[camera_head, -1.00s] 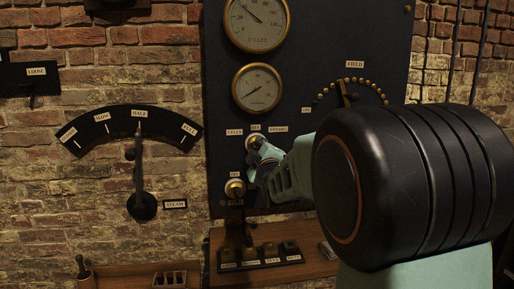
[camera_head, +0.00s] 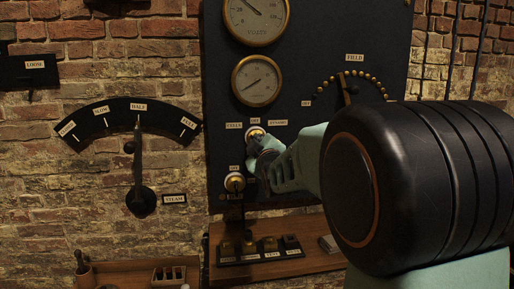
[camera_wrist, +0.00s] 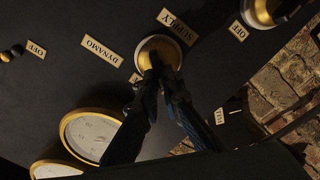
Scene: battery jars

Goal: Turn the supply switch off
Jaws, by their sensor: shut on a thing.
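The supply switch (camera_head: 256,131) is a round brass knob on the dark panel, below the lower gauge. Labels CELLS, OFF and DYNAMO stand around it in the head view. My gripper (camera_head: 258,145) reaches it from the lower right and is shut on it. In the wrist view my gripper's fingers (camera_wrist: 161,82) close on the middle of the supply switch (camera_wrist: 157,44), beside its SUPPLY label (camera_wrist: 178,27). The fingers cover the knob's grip, so I cannot tell which label it points to.
A second brass knob (camera_head: 234,183) sits close below. Gauges (camera_head: 257,81) are above, and a field dial (camera_head: 350,84) is at upper right. A steam lever (camera_head: 138,170) is on the brick wall at left. A wooden shelf (camera_head: 310,263) with a small block of keys is below.

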